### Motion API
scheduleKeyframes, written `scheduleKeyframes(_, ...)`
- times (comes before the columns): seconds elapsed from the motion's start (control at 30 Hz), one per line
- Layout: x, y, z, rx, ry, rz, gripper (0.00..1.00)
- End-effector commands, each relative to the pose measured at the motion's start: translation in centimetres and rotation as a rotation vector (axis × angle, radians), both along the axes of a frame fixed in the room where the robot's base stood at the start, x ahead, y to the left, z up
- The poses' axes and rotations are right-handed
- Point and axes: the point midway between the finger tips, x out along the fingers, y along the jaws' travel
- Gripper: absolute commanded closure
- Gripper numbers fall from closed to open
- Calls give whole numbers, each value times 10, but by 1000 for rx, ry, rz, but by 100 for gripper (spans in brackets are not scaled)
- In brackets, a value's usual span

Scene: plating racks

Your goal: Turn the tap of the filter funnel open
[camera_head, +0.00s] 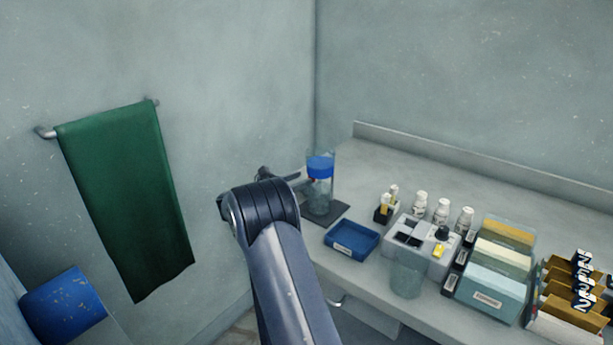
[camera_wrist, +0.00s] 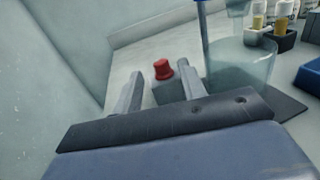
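The filter funnel (camera_head: 320,167) is a clear glass vessel with a blue band, upright on a dark mat (camera_head: 333,215) at the table's back left corner. Its clear lower vessel also shows in the wrist view (camera_wrist: 240,66), right of my fingers. A red knob, which looks like the tap (camera_wrist: 162,69), sits on a small grey block (camera_wrist: 168,90). My gripper (camera_wrist: 160,76) is open, with one finger on each side of the knob and visible gaps. In the head view my gripper (camera_head: 285,178) is partly hidden by my arm, just left of the funnel.
A blue tray (camera_head: 352,253) lies in front of the funnel. Right of it stand a small vial holder (camera_head: 383,215), a grey rack (camera_head: 425,258), white bottles (camera_head: 442,212) and a clear beaker (camera_head: 407,277). A green towel (camera_head: 125,200) hangs on the left wall.

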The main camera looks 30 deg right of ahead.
Motion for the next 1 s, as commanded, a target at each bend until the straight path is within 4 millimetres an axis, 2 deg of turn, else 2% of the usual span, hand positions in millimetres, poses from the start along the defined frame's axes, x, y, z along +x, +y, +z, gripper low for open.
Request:
scheduleKeyframes(0.1, 1, -20, 0, 0, 2, -2, 61)
scheduleKeyframes(0.23, 2, -32, 0, 1, 1, 0, 61)
scheduleKeyframes(0.6, 3, -37, 0, 0, 1, 0, 61)
scheduleKeyframes(1.0, 3, -37, 0, 0, 1, 1, 93)
